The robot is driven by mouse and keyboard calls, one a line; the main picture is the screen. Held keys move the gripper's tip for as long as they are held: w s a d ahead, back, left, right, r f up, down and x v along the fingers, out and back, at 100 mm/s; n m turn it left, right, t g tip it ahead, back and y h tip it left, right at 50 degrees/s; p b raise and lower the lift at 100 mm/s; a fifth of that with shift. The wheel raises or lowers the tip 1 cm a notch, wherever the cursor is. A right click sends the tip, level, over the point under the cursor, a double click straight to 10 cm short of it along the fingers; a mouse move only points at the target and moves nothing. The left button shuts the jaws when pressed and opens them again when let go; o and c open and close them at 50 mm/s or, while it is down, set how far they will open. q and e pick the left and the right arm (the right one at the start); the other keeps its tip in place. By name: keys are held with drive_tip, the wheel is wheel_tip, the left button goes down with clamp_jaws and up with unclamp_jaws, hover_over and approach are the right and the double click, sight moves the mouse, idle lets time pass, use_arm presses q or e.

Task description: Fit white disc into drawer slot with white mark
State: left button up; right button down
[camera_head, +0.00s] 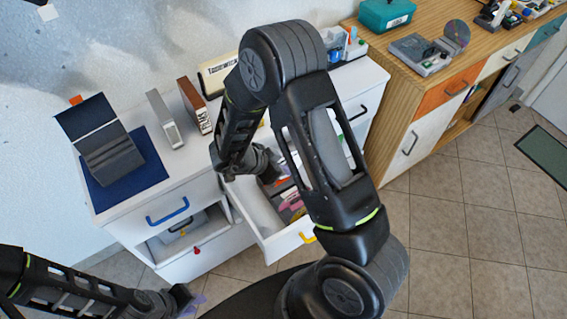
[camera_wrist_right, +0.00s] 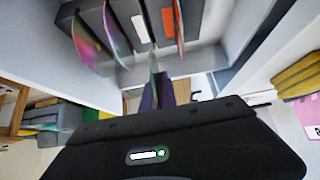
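My right gripper (camera_head: 262,166) reaches down into the open drawer (camera_head: 262,222) from above; the arm hides much of the drawer. In the right wrist view its dark fingers (camera_wrist_right: 163,92) show close together, with a thin disc (camera_wrist_right: 153,62) seen nearly edge-on at their tips. I cannot tell whether they grip it. Beyond are grey slot dividers, one with a white mark (camera_wrist_right: 142,28) and one with an orange mark (camera_wrist_right: 180,27). Shiny rainbow discs (camera_wrist_right: 91,46) stand at the left there. My left gripper (camera_head: 182,297) is low at the left, beside a faint lilac patch; its opening is unclear.
The white cabinet (camera_head: 118,216) carries a grey case (camera_head: 108,155) on a blue mat (camera_head: 147,178), with upright boxes behind. A wooden cabinet (camera_head: 392,92) stands at the right. Tiled floor (camera_head: 450,220) is clear at the lower right.

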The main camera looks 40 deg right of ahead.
drive_tip(key=shift+s+r, duration=0.1)
drive_tip(key=shift+s, duration=0.05)
drive_tip(key=b, duration=0.3)
hover_over(285, 185)
drive_tip(key=s+a, duration=0.1)
drive_tip(key=shift+f, duration=2.85)
drive_tip(key=shift+s+f, duration=0.1)
drive_tip(key=shift+s, duration=0.1)
drive_tip(key=shift+p, duration=0.9)
drive_tip(key=c, duration=2.1)
unclamp_jaws()
drive_tip(key=shift+f+b, duration=1)
drive_tip(key=shift+f, duration=0.6)
drive_tip(key=shift+c, duration=0.2)
